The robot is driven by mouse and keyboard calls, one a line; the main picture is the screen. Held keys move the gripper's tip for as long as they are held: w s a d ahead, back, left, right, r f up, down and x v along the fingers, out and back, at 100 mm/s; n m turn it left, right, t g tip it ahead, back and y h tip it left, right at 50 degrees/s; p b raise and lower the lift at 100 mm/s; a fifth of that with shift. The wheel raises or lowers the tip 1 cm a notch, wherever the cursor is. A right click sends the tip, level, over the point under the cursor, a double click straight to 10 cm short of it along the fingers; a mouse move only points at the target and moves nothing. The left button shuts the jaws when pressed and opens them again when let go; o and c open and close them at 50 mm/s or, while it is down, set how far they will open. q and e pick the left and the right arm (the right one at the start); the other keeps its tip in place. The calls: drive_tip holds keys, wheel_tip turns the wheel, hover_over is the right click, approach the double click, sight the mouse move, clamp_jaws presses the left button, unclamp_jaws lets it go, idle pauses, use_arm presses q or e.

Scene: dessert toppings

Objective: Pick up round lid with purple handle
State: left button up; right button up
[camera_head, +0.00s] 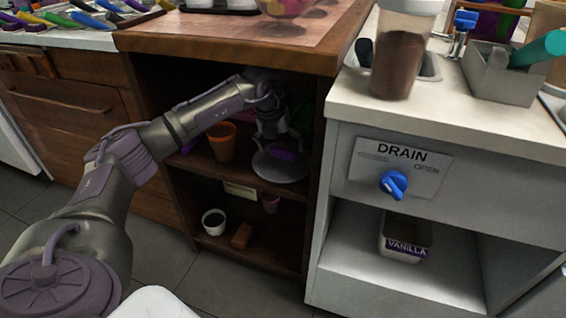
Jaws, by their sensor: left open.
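The round grey lid with a purple handle (279,169) lies on the upper shelf inside the dark wooden cabinet. Its purple handle (284,153) shows at the top. My left arm reaches into the cabinet from the left. My left gripper (275,139) is open, pointing down just above the lid's handle. I cannot tell whether the fingers touch the handle. My right gripper is out of view.
An orange cup (222,142) stands left of the lid. The lower shelf holds a white cup (214,222) and a brown block (242,236). The wooden counter (235,42) overhangs the opening, and a white cabinet with a DRAIN sign (402,158) borders it on the right.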

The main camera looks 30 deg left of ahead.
use_arm(q)
drive_tip(key=shift+w+f+b, duration=0.1)
drive_tip(key=shift+f+b, duration=0.3)
drive_tip(key=shift+f, duration=0.2)
drive_tip(key=c, duration=1.1)
drive_tip(key=shift+r, duration=0.2)
